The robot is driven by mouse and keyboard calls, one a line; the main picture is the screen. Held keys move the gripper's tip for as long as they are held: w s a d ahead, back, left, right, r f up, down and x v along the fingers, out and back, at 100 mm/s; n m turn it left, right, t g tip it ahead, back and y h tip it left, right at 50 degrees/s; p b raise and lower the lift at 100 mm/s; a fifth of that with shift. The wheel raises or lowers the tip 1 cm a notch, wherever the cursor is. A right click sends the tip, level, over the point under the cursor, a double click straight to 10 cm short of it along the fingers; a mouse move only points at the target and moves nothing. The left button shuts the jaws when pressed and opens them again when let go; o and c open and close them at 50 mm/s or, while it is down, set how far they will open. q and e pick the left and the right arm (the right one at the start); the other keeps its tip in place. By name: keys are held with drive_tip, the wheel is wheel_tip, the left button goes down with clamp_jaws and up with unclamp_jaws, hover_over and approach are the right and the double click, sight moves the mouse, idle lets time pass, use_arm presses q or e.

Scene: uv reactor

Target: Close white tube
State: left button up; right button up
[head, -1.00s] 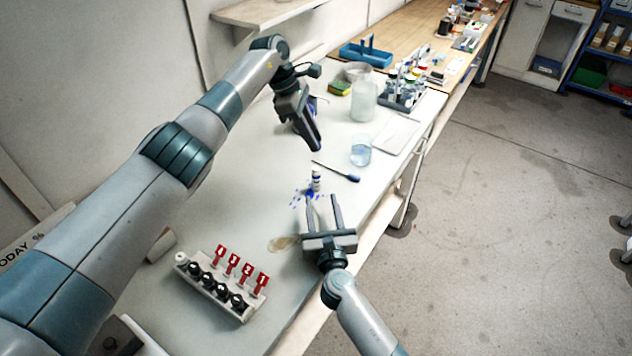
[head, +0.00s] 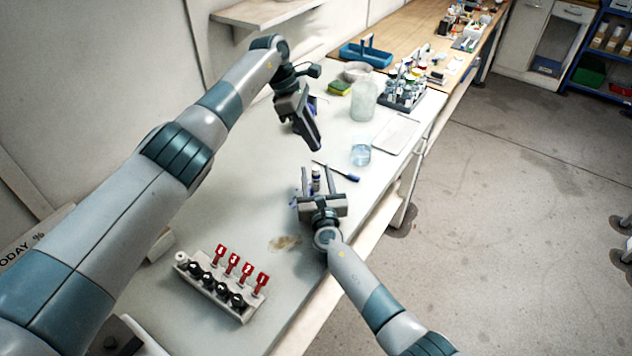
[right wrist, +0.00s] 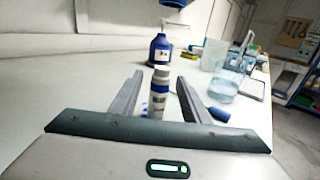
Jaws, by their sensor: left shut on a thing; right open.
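The white tube (head: 316,181) with a blue band stands upright on the white bench. It also shows in the right wrist view (right wrist: 156,104), between the two fingers of my right gripper (head: 317,169). That gripper is open, low over the bench, with a finger on either side of the tube; I cannot tell whether either touches it. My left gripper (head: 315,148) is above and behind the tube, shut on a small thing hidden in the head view. A dark blue piece (right wrist: 173,3) shows at the top edge of the right wrist view, probably at that gripper.
A blue bottle (right wrist: 158,50) stands behind the tube. A dark blue pen-like tool (head: 340,173) lies to its right, near a beaker (head: 360,152). A rack (head: 215,288) with red and black-topped items stands at the front left. Blue spots mark the bench beside the tube.

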drive_tip(key=shift+c, duration=0.6)
clamp_jaws()
use_arm(q)
hover_over(318, 167)
drive_tip(key=a, duration=0.1)
drive_tip(key=shift+s+a+f, duration=0.1)
drive_tip(key=shift+f, duration=1.15)
drive_tip(key=shift+a+f, duration=0.1)
drive_tip(key=shift+f, duration=1.1)
drive_tip(key=shift+f, duration=0.1)
drive_tip(key=shift+f, duration=0.8)
drive_tip(key=shift+f, duration=0.55)
drive_tip(key=o, duration=1)
